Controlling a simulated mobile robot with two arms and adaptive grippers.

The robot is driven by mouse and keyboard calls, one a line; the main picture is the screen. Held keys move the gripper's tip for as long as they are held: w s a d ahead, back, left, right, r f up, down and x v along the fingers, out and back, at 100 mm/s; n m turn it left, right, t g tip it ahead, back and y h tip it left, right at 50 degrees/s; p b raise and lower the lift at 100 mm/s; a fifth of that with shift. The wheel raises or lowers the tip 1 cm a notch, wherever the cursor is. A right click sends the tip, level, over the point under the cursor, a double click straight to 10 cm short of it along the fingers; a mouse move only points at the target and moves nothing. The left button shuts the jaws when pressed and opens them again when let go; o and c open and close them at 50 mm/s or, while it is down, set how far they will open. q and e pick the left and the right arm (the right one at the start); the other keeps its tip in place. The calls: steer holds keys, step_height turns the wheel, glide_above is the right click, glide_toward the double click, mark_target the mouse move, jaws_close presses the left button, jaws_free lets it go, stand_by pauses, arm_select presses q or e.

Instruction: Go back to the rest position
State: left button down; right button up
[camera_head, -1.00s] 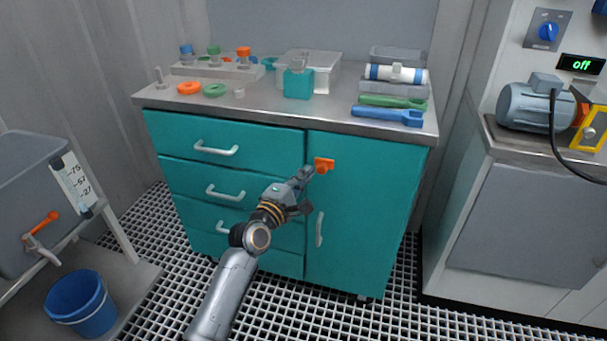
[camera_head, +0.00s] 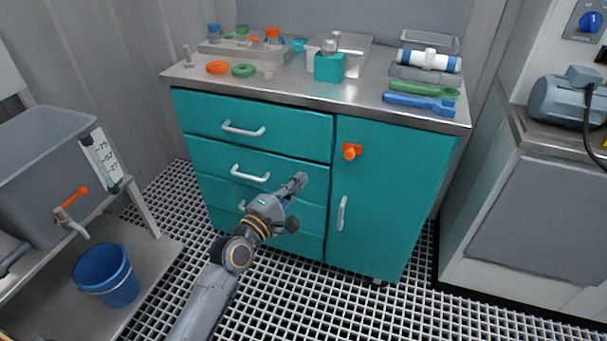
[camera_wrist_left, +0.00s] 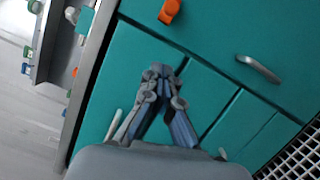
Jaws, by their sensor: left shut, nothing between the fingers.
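My left gripper (camera_head: 299,181) is in front of the teal cabinet (camera_head: 383,215), before its drawers and left of the orange latch (camera_head: 351,151). Its fingers are together with nothing between them; the left wrist view also shows the shut fingertips (camera_wrist_left: 158,72) over the teal fronts. The gripper is apart from the latch, which sits at the top left of the cabinet door. The door and the drawers look shut. My right gripper is not in view.
The steel cabinet top (camera_head: 290,90) holds rings, capped vials, a teal block, and blue (camera_head: 420,103) and green wrenches. A blue bucket (camera_head: 106,274) and a grey tank (camera_head: 48,165) with an orange-handled tap stand at left. A motor (camera_head: 560,101) sits on the right bench. Floor grating is open.

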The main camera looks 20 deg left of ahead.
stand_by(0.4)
